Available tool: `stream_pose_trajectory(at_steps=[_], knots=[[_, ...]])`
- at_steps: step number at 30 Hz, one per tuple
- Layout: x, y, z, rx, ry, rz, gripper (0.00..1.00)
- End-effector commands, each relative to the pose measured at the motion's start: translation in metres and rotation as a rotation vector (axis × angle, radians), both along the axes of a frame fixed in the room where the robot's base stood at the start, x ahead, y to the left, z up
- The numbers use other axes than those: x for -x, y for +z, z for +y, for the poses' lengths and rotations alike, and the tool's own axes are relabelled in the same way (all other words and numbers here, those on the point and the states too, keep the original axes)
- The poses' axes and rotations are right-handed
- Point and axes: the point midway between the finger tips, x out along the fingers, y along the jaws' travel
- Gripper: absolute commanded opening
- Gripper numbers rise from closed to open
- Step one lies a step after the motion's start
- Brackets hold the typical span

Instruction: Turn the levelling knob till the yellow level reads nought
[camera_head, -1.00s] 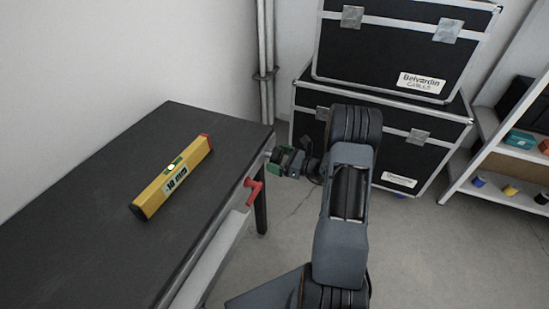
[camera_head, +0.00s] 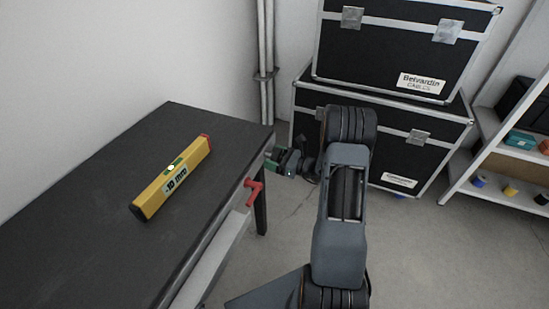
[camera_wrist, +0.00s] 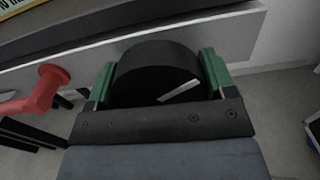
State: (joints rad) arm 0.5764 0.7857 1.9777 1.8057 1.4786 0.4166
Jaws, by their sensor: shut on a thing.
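The yellow level (camera_head: 172,177) lies on the dark table, and its display (camera_head: 176,181) appears to read -10 mm. The levelling knob (camera_wrist: 150,66) is a round black knob with a white pointer line, at the table's front edge in the wrist view. My gripper (camera_wrist: 160,72) is shut on it, one green-lined finger on each side. The pointer line slants up to the right. In the head view my gripper (camera_head: 279,160) is at the table's right end, and the knob is hard to make out there.
A red handle (camera_head: 253,191) sticks out of the table's front edge, left of the knob in the wrist view (camera_wrist: 45,88). Black cases (camera_head: 385,60) stand behind my arm. A shelf (camera_head: 505,165) with small items is at the right. The dark tabletop (camera_head: 90,210) is otherwise bare.

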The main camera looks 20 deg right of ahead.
Motion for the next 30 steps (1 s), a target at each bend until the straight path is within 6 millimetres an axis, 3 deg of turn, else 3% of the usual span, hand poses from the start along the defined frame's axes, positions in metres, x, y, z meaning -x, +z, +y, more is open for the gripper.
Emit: stream_pose_trajectory(at_steps=[14,30], knots=[[-0.0004,-0.0029,-0.0006,0.091,0.000,-0.083,0.53],[-0.0014,-0.0045,-0.0017,0.455,0.000,-0.419,0.53]])
